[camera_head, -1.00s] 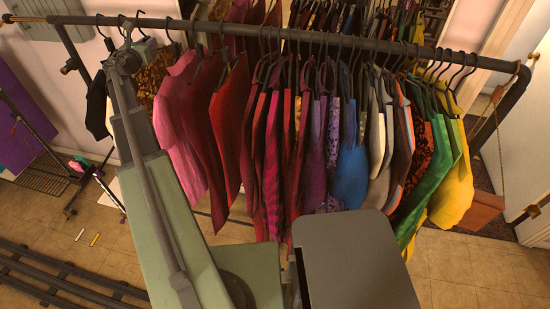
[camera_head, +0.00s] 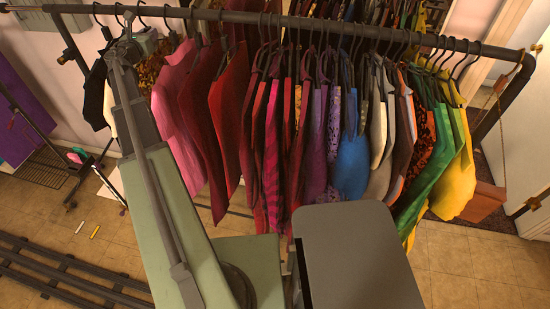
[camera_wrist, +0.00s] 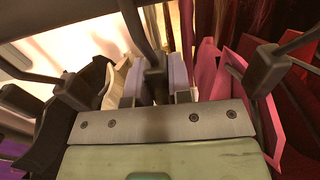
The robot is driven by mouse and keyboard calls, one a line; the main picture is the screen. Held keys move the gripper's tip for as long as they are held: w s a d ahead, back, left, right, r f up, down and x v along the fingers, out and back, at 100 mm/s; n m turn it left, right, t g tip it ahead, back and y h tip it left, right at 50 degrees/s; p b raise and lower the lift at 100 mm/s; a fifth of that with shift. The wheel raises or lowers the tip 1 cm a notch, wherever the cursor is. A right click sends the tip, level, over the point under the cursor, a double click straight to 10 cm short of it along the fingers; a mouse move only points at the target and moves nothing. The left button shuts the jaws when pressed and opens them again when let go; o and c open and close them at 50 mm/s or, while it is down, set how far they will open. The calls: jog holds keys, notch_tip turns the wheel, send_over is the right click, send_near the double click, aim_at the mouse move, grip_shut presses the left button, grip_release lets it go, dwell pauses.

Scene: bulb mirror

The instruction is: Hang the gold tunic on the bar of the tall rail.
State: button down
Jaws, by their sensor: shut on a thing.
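My gripper (camera_wrist: 156,80) shows in the wrist view, with pale pads either side of a dark hanger part (camera_wrist: 154,60); it is shut on this hanger. The garment under it is mostly hidden by the gripper. In the head view my arm covers the gripper, near the left part of the long dark bar (camera_head: 300,21). A brown-gold patterned garment (camera_head: 149,72) hangs left of the pink ones, partly covered; I cannot tell if it is the gold tunic. A plain yellow garment (camera_head: 455,170) hangs at the right end. Which bar belongs to the tall rail is unclear.
Pink garments (camera_head: 176,120) hang close on the right of my gripper, and a black garment (camera_head: 96,95) on the left. Red, purple, blue and green clothes crowd the bar. More clothes hang behind. A low dark rack (camera_head: 50,150) stands at left. Floor tracks (camera_head: 70,270) run at lower left.

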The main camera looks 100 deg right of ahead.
jog(key=shift+f, duration=0.35)
jog(key=shift+r, duration=0.1)
jog(key=c, duration=1)
grip_release()
jog(key=shift+o, duration=0.2)
jog(key=shift+a, duration=0.1)
jog(key=shift+f+v, duration=0.2)
jog(key=shift+v, duration=3.25)
jog(key=shift+w, duration=0.1)
